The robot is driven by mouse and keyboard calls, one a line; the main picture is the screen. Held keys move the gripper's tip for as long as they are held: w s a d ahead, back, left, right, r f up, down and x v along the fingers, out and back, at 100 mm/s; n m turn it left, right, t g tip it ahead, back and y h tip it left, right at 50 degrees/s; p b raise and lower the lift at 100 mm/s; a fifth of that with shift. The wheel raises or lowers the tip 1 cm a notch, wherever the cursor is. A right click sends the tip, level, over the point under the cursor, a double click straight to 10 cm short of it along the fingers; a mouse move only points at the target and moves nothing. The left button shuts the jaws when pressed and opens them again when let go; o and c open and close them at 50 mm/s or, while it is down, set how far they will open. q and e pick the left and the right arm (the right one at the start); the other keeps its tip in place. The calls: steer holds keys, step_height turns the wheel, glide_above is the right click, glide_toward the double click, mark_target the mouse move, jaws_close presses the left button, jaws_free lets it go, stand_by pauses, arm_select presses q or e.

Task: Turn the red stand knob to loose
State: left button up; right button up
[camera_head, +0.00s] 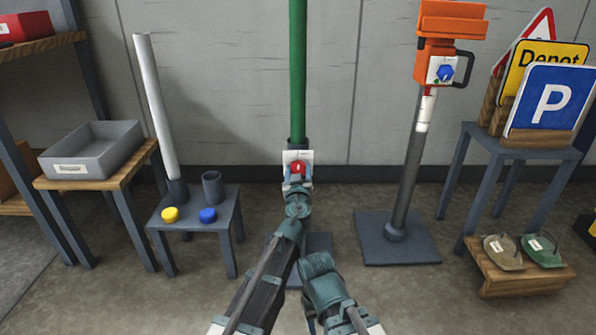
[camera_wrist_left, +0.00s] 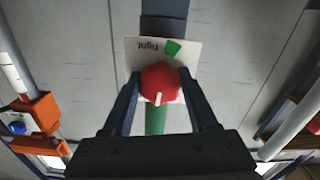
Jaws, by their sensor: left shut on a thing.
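The red knob (camera_head: 298,167) sits on a white plate (camera_head: 306,156) on the stand with the green pole (camera_head: 297,70), in the middle of the head view. My left gripper (camera_head: 298,176) is shut on the knob. In the left wrist view the red knob (camera_wrist_left: 161,80) is between the two fingers of the left gripper (camera_wrist_left: 163,88). A pale mark on the knob points to the bottom of that view. The plate there has a green patch (camera_wrist_left: 173,47) and upside-down lettering that seems to read "tight".
An orange stand head with a blue knob (camera_head: 445,73) is on the right. A small table (camera_head: 195,212) with a white tube and yellow and blue caps is on the left. A blue P sign (camera_head: 552,100) leans at right. The floor between stands is mostly clear.

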arm_select(q)
steer(key=shift+s+n, duration=0.1)
steer(key=shift+n, duration=0.5)
steer(key=o, duration=1.4)
steer(key=shift+c, duration=0.2)
